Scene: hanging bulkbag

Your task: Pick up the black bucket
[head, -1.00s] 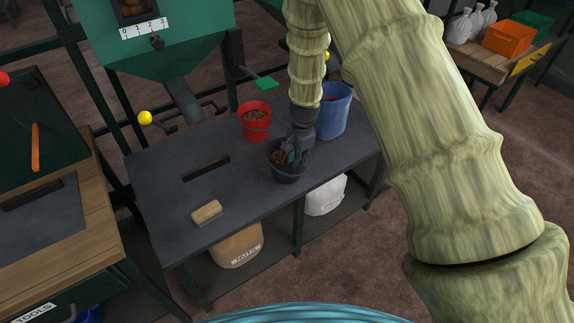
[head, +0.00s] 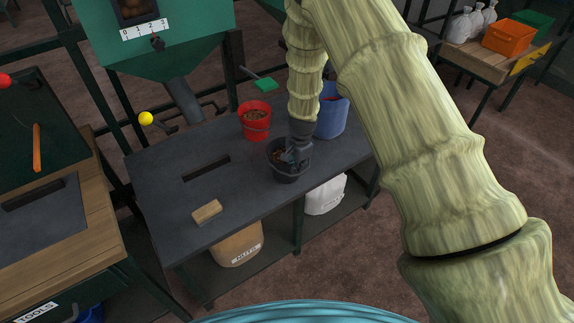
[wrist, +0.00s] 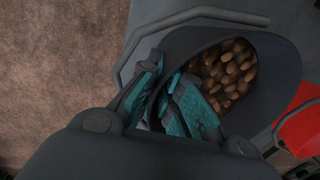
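The black bucket (head: 290,174) stands on the dark workbench, holding brown potato-like lumps. In the wrist view the black bucket (wrist: 283,75) fills the upper right, with the lumps inside and its handle lying outside the rim. My gripper (head: 294,156) is down at the bucket's near right side in the head view. In the wrist view my gripper (wrist: 168,80) has its teal-padded fingers apart, one outside the wall and one over the inside, with the rim between them. Contact with the wall cannot be made out.
A red bucket (head: 255,128) with similar contents stands behind and left. A blue bin (head: 333,118) stands close behind, right of my arm. A brush or block (head: 207,211) lies on the workbench (head: 165,190). The bench's left part is mostly clear; a slot (head: 206,168) cuts its top.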

